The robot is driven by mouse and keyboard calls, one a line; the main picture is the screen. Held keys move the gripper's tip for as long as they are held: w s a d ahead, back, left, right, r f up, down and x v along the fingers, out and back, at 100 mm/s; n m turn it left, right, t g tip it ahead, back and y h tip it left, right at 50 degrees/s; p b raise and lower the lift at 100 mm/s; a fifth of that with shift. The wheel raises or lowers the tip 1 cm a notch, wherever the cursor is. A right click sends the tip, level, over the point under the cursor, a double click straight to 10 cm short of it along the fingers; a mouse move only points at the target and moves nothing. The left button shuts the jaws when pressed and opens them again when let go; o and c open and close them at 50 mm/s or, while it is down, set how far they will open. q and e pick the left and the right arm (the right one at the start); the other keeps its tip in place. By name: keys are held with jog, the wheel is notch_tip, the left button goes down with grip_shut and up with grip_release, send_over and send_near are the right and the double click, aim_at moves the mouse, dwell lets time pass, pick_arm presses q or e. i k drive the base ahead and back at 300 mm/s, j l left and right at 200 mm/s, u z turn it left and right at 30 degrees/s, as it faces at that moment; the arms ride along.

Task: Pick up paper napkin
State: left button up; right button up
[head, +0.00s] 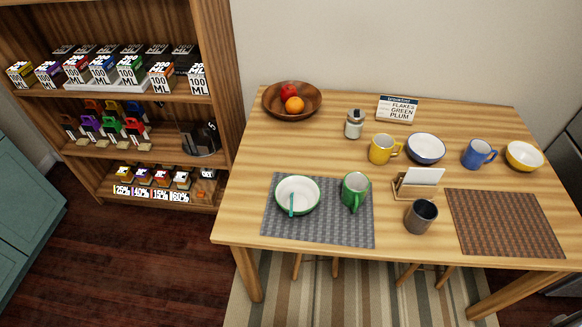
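White paper napkins (424,175) stand in a small tan holder (405,187) on the wooden table, right of the middle. The holder sits between the two placemats, behind a dark grey cup (421,215). I cannot tell how many napkins it holds. Neither of my grippers is in the head view.
The table (330,150) holds a yellow mug (381,149), a blue-rimmed bowl (426,148), a blue mug (477,154) and a green mug (355,189) near the holder. A grey placemat (337,232) and brown placemat (503,222) lie along the front. A filled shelf (225,60) stands left.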

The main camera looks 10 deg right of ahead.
aim_at(416, 176)
jog(key=z, duration=1.35)
jog(key=i+l+u, duration=0.1)
jog(key=l+u, duration=0.35)
jog(key=i+l+u, duration=0.1)
jog(key=l+u, duration=0.2)
jog(key=u, duration=0.15)
